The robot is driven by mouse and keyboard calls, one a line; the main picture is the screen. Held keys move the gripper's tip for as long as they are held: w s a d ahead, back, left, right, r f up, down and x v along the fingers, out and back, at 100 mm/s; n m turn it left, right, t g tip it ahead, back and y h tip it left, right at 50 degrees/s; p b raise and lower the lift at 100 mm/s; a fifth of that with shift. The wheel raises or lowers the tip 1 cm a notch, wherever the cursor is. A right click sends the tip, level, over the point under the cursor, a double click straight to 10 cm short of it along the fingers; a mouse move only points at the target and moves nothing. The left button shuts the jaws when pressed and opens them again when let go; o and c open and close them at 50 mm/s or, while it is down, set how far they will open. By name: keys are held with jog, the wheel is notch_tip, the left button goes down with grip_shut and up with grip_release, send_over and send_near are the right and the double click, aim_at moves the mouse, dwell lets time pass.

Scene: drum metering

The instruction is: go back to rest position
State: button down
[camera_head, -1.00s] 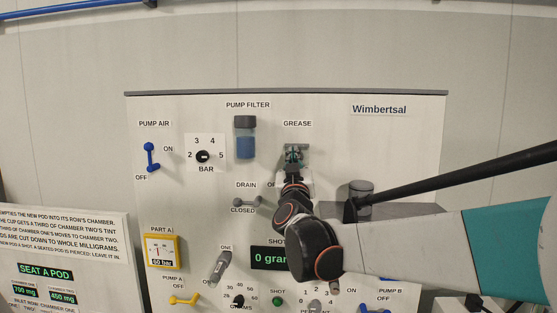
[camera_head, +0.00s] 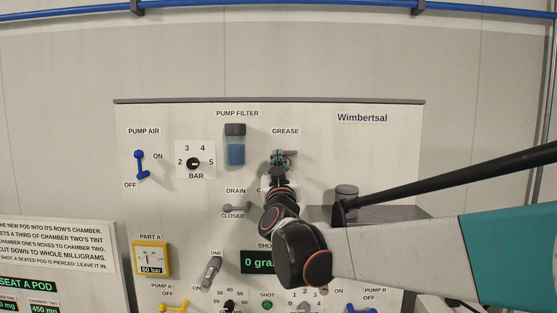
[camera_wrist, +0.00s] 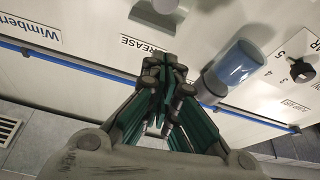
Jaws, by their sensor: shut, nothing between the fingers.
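My gripper (camera_head: 280,162) is at the upper middle of the white panel (camera_head: 390,165), in front of the grey fitting under the GREASE label. In the wrist view my gripper (camera_wrist: 165,68) has its fingers drawn together with nothing between them. The grey GREASE handle (camera_wrist: 160,10) shows just beyond the fingertips there. Whether the fingers touch it I cannot tell. My arm reaches in from the right and hides part of the panel's lower right.
The pump filter (camera_head: 235,145) with blue liquid is left of my gripper. The blue PUMP AIR lever (camera_head: 140,165), BAR dial (camera_head: 194,163) and grey drain lever (camera_head: 236,208) are on the left. A grey shelf (camera_head: 400,212) sits behind my arm.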

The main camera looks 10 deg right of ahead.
jog(key=s+a+f+n+g+y+b, duration=0.1)
jog(key=s+f+g+y+b, duration=0.1)
jog(key=s+f+b, duration=0.65)
jog(key=s+a+f+n+g+y+b, duration=0.1)
jog(key=s+a+f+g+y+b, duration=0.2)
jog(key=f, duration=1.1)
jog(key=s+f+n+g+y+b, duration=0.2)
jog(key=s+f+b, duration=0.5)
jog(key=f, duration=0.5)
jog(key=s+d+f+m+g+b, duration=0.1)
jog(key=s+f+b, duration=0.3)
jog(key=f, duration=0.5)
jog(key=s+d+f+m+g+h+b, duration=0.1)
jog(key=s+d+f+g+b, duration=0.2)
jog(key=s+f, duration=0.5)
jog(key=s+d+f+m+g+h+b, duration=0.1)
jog(key=s+f+b, duration=0.4)
jog(key=f, duration=0.6)
jog(key=shift+s+d+f+m+g, duration=0.35)
jog(key=shift+s+d+g, duration=0.3)
jog(key=shift+g, duration=0.55)
jog(key=shift+a, duration=0.1)
